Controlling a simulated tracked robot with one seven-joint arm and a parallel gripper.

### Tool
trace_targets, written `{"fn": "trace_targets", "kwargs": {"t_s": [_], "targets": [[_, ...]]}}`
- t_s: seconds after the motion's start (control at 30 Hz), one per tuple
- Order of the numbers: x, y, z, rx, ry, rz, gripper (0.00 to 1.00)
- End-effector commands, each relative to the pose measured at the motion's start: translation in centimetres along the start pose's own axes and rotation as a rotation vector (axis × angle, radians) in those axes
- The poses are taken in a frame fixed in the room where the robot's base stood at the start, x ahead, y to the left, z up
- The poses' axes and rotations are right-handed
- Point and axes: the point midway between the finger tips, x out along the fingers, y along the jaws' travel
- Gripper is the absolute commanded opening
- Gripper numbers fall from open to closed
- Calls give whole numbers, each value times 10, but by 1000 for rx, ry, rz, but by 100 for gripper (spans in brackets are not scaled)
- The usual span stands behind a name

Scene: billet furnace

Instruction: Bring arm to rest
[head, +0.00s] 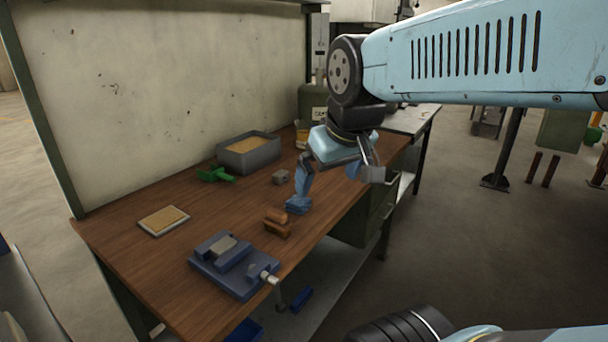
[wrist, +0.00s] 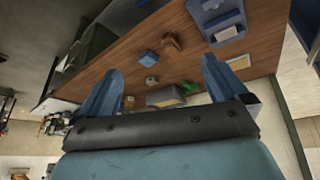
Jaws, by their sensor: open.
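My arm reaches in from the right in the head view and hangs down over the bench's right edge. My gripper (head: 337,184) has its two blue fingers spread wide, with nothing between them. It also shows in the wrist view (wrist: 163,66), where open bench shows between the fingers. In the head view the left finger overlaps a small blue block (head: 298,206), which also shows in the wrist view (wrist: 148,57); I cannot tell from the head view how far apart they are. The right finger appears over the bench's edge.
The wooden bench (head: 185,219) holds a blue vise (head: 235,266), brown pieces (head: 277,221), a grey block (head: 281,177), a green item (head: 216,174), a grey sand-filled bin (head: 248,163) and a flat tan tray (head: 164,220). A panel (head: 165,90) stands behind.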

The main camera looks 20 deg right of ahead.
Motion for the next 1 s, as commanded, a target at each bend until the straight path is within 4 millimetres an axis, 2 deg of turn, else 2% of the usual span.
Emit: {"fn": "trace_targets", "kwargs": {"t_s": [0.23, 1.0], "targets": [[-6, 0, 13, 131, 29, -6, 100], [-6, 0, 13, 132, 29, -6, 100]]}}
